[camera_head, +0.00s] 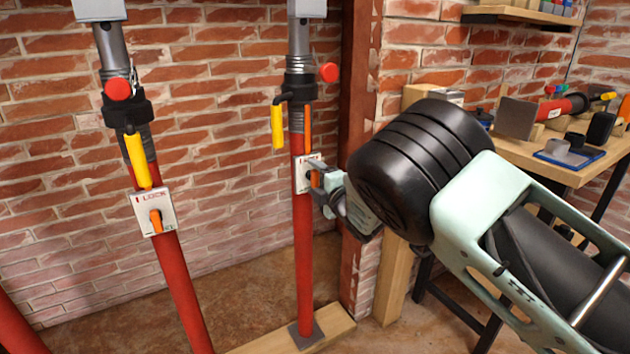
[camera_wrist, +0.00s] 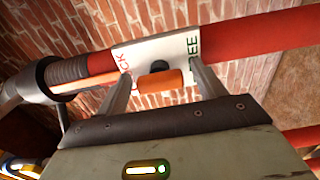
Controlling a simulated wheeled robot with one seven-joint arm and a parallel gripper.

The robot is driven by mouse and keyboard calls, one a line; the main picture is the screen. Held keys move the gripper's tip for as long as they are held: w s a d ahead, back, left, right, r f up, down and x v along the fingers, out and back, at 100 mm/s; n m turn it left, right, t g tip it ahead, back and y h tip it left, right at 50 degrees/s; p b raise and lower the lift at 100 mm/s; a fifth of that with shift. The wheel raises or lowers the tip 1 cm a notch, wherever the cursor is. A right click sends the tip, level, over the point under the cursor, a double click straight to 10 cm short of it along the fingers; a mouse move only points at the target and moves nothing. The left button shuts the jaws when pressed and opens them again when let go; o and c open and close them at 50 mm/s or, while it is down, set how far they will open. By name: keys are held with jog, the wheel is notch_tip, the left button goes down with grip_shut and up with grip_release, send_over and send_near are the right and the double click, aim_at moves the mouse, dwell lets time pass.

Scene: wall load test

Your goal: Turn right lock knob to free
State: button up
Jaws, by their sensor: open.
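The right lock plate (camera_head: 301,173) is white and sits on the right red post (camera_head: 303,250). My gripper (camera_head: 321,186) is at this plate, reaching in from the right. In the wrist view, the plate (camera_wrist: 178,48) shows parts of green lettering and LOCK lettering at its two ends. The orange right knob (camera_wrist: 160,80) with its dark hub lies between the two fingers of my gripper (camera_wrist: 161,76). The fingers are open, with visible gaps at both ends of the knob. In the head view the knob is mostly hidden by my gripper.
A second red post (camera_head: 180,280) with its own LOCK plate (camera_head: 143,209) stands to the left. A yellow handle (camera_head: 277,127) and red ball (camera_head: 329,72) stick out above the right plate. A wooden workbench (camera_head: 560,172) with tools stands at the right. Brick wall lies behind.

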jog(key=shift+w+a, duration=0.15)
jog(key=shift+w, duration=0.05)
jog(key=c, duration=1)
